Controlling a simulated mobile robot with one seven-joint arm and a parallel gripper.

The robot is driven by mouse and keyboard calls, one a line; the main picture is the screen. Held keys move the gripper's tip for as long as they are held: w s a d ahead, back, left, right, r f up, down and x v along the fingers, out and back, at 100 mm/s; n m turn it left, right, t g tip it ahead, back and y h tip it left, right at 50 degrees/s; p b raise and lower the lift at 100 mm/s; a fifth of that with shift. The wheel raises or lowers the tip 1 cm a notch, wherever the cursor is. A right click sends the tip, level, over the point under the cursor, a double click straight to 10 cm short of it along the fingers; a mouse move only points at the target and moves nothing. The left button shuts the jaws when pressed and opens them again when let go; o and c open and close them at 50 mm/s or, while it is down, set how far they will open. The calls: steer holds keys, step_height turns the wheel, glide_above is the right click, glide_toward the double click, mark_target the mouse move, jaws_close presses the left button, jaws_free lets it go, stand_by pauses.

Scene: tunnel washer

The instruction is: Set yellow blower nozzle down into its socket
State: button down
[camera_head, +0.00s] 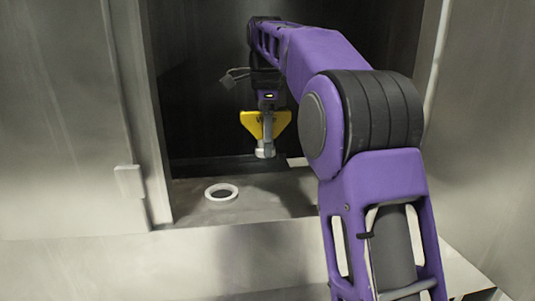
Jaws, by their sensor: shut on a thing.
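The yellow blower nozzle (265,125) is a flat, flared yellow piece with a short metallic stub (265,150) at its lower end. My gripper (267,107) is above it, shut on it, and holds it with the stub pointing down. The fingertips are small and dark in this view, so their exact contact is hard to see. A white ring (221,192), which looks like the socket, lies on the grey ledge to the lower left of the nozzle. The nozzle is apart from the ring, above and to the right of it in the picture.
The ledge (190,200) lies inside a dark, box-like opening with metal walls. The left wall panel (60,130) has a small light latch-like block (129,181). My purple arm covers much of the right side. The ledge around the ring looks clear.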

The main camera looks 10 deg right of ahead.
glide_above(222, 196)
steer(key=shift+f, duration=2.35)
steer(key=shift+f+b, duration=0.3)
steer(key=shift+f, duration=0.85)
steer(key=shift+f, duration=0.2)
steer(key=shift+f+b, duration=0.8)
steer(key=shift+f, duration=0.55)
